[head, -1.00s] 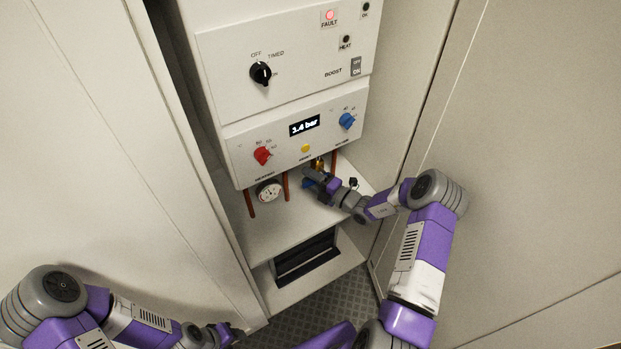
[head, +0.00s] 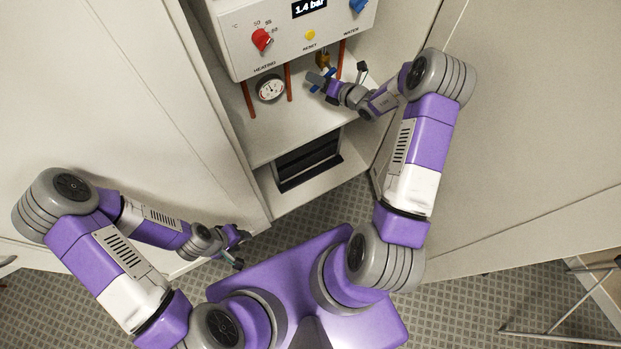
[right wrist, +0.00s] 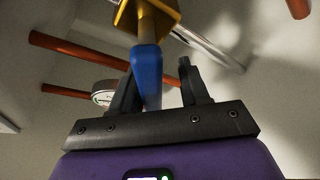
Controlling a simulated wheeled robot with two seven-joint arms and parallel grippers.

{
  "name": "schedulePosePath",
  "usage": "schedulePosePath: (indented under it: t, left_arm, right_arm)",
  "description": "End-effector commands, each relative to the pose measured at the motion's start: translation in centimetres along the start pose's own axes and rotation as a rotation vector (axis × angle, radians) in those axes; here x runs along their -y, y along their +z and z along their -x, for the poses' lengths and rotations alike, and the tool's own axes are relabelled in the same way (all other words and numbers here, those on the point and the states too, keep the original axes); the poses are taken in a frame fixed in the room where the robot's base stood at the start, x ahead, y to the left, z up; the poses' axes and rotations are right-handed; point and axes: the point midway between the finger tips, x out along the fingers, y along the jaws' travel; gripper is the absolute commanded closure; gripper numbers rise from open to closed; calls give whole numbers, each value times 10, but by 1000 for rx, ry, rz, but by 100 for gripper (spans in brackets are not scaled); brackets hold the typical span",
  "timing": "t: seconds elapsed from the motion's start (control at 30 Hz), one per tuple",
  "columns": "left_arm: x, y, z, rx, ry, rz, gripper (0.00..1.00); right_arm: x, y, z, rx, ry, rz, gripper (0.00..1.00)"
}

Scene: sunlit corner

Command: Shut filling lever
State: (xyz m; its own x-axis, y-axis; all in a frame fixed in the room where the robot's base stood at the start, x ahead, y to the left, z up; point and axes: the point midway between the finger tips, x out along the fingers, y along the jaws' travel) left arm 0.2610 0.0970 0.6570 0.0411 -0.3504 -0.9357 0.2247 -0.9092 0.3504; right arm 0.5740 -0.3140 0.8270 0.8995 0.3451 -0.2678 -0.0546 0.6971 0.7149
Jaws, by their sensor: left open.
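The filling lever (right wrist: 148,75) is a blue bar on a brass valve (right wrist: 150,17) under the boiler. In the right wrist view it lies between the two fingers of my right gripper (right wrist: 158,88). It is close to the left finger, with a clear gap to the right finger, so the jaws are open around it. In the head view the brass valve (head: 322,60) is seen above my right gripper (head: 320,82), which partly hides the lever. My left gripper (head: 240,252) is open and empty, low near my base.
The boiler panel (head: 285,45) has a red knob (head: 261,39), a yellow reset button (head: 310,35) and a display reading 1.4 bar. Copper pipes (head: 288,83) and a round gauge (head: 271,88) are left of the valve. Cabinet walls stand close on both sides.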

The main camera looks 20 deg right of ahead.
Motion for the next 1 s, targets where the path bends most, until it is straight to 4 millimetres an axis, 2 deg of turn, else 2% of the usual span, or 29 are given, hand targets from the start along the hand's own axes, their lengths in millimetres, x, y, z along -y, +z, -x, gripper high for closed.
schedulePosePath:
  t: [0.03,0.2,0.6,0.9,0.97,1.0]
  left_arm:
    - [3,0,-8,0,0,0,55]
    - [8,-1,-20,0,0,0,55]
    - [14,-2,-37,0,0,0,55]
    - [8,-1,-21,0,0,0,55]
    - [7,-1,-19,0,0,0,55]
    - [7,-1,-19,0,0,0,55]
  right_arm:
    - [5,-2,-1,-1,-24,59,55]
    - [15,-1,0,-1,-104,251,55]
    - [34,11,4,0,-275,664,55]
    - [17,9,67,1,-277,655,55]
    - [14,7,79,2,-275,655,55]
    - [12,0,79,-17,-264,660,55]
